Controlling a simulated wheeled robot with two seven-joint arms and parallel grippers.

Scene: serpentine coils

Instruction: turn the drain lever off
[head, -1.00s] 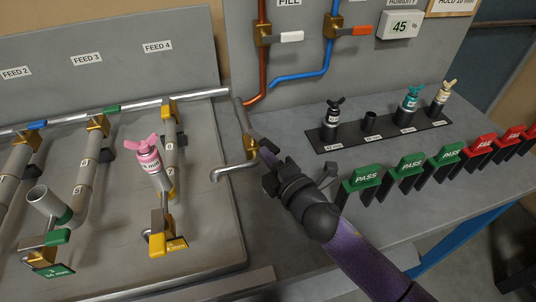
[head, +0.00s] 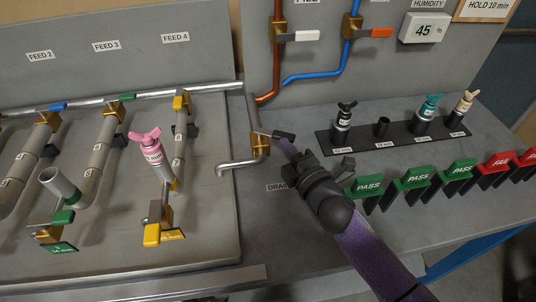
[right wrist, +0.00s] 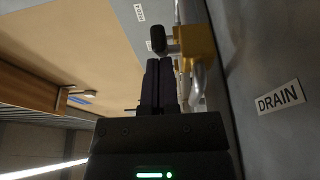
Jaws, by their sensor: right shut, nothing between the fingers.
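The drain valve is a brass body (head: 260,147) on a grey pipe with a curved spout (head: 232,168). Its short black lever (head: 284,135) sticks out to the right, across the pipe's vertical run. My right gripper (head: 286,148) is shut and empty, its purple fingers close below the lever. In the right wrist view the shut fingers (right wrist: 160,75) point at the lever's dark end (right wrist: 158,40), beside the brass body (right wrist: 197,45). I cannot tell whether they touch. The DRAIN label (right wrist: 279,97) is clear there; in the head view my gripper partly covers it. My left gripper is not in view.
Left is a sloped panel with feed pipes and a pink-topped fitting (head: 150,150). A black rack (head: 365,138) with bottles and green PASS tags (head: 415,176) stand to the right.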

